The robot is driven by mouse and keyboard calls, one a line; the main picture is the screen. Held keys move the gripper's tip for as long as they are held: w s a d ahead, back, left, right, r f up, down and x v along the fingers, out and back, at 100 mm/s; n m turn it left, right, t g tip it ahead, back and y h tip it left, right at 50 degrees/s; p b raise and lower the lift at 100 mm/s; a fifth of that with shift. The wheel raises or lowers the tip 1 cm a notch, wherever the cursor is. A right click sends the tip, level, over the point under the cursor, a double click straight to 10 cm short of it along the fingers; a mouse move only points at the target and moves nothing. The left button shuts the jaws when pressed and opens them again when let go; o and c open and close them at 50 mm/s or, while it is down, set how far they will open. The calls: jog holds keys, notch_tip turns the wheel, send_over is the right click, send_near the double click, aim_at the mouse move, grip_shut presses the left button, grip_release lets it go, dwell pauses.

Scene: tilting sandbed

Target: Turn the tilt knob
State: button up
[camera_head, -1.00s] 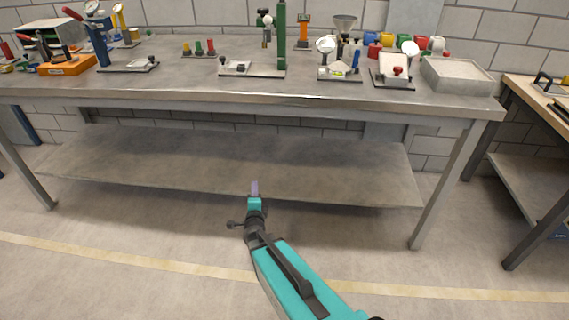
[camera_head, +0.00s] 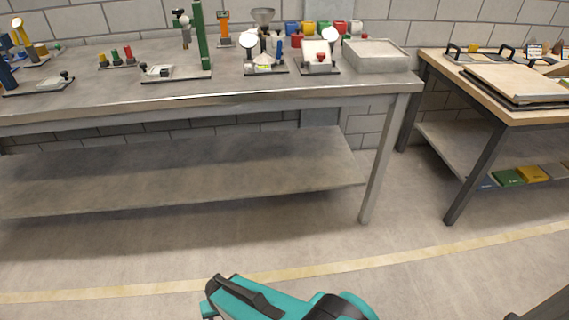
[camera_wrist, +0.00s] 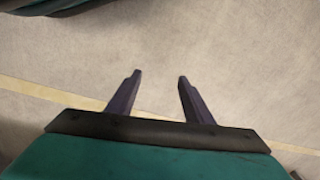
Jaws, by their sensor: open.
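A flat, sand-coloured panel in a dark frame (camera_head: 520,82) lies on the wooden-topped table at the right of the head view. It may be the sandbed, but I cannot tell for sure. I cannot make out a tilt knob on it, and the picture's right edge cuts the table off. My gripper (camera_wrist: 160,78) shows in the wrist view with its two dark fingers apart and nothing between them, above bare floor. In the head view only my teal arm shows at the bottom, well away from both tables.
A long grey workbench (camera_head: 110,102) fills the left and middle, with several small devices and a grey box (camera_head: 376,55) on it. The wooden table (camera_head: 460,75) stands to its right, with coloured boxes on its lower shelf. The floor in front is clear, crossed by a yellow line.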

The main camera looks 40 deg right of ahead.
jog(key=s+d+r+n+g, duration=0.1)
jog(key=s+n+g, duration=0.1)
jog(key=s, duration=0.3)
jog(key=s+d+r+n+g+h, duration=0.1)
jog(key=s+d+n+g, duration=0.1)
jog(key=s, duration=0.4)
jog(key=shift+n+g, duration=0.5)
jog(key=shift+d, duration=0.1)
jog(key=shift+c, duration=0.5)
jog(key=c, duration=0.3)
jog(key=shift+d, duration=0.1)
